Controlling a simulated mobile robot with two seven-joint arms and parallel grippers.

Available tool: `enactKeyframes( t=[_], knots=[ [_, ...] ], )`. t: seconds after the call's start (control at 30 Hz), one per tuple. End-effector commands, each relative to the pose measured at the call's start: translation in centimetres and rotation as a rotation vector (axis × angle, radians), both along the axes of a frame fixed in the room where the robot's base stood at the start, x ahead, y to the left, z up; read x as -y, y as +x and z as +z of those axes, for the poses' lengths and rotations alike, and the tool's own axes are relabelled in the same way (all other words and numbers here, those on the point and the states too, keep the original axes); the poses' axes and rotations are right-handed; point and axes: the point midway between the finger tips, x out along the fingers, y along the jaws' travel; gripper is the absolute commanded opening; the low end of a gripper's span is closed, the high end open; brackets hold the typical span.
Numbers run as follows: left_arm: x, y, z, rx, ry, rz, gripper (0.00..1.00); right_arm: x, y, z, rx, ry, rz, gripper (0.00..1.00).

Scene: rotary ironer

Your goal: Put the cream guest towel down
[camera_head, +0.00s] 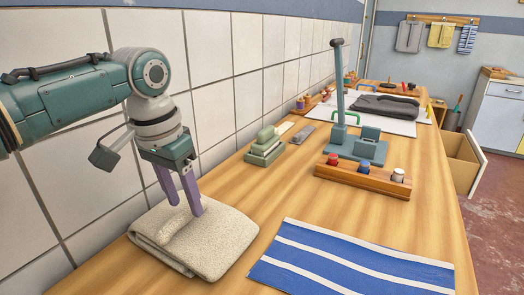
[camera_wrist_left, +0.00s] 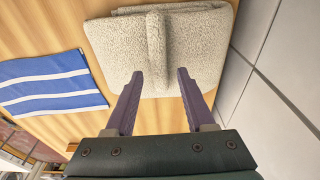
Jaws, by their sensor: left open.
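The cream guest towel (camera_head: 218,245) lies folded on the wooden table close to the tiled wall, with a raised ridge along its middle. It also shows in the left wrist view (camera_wrist_left: 200,45), where the ridge stands between the lines of the fingers. My left gripper (camera_head: 182,205) is open, its purple fingers pointing down over the towel. In the left wrist view the fingertips (camera_wrist_left: 160,75) are on either side of the ridge, with gaps between. Whether the tips touch the towel cannot be told. My right gripper is not in view.
A blue and white striped cloth (camera_head: 350,265) lies flat to the right of the towel. Behind are a green stacked block (camera_head: 266,146), a grey-blue device with an upright lever (camera_head: 355,143) and a wooden rack with coloured knobs (camera_head: 362,178). Bare table lies between them.

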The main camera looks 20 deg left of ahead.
Motion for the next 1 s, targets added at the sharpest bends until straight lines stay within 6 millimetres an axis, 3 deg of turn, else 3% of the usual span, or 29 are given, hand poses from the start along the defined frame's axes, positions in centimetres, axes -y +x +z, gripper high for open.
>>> enactKeyframes(
  t=[0.3, 0.57, 0.67, 0.77, 0.9, 1.0],
  knots=[
    [-0.1, -1.0, 7.2, 0.004, 0.002, -0.001, 0.54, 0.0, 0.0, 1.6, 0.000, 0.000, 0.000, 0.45],
    [0.0, -1.6, 10.1, 0.001, 0.002, -0.004, 0.54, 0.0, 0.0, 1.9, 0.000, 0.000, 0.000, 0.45],
    [1.2, -2.5, 8.8, -0.003, 0.008, -0.037, 0.54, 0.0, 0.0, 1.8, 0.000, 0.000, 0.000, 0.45],
    [3.7, -4.6, 5.7, 0.001, 0.014, -0.105, 0.54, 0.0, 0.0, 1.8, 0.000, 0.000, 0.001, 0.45],
    [8.2, -9.8, 1.2, 0.039, -0.001, -0.194, 0.54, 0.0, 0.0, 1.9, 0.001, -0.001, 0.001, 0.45],
    [10.6, -13.9, -0.3, 0.078, -0.019, -0.208, 0.54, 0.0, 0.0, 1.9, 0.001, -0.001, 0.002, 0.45]
  ],
)
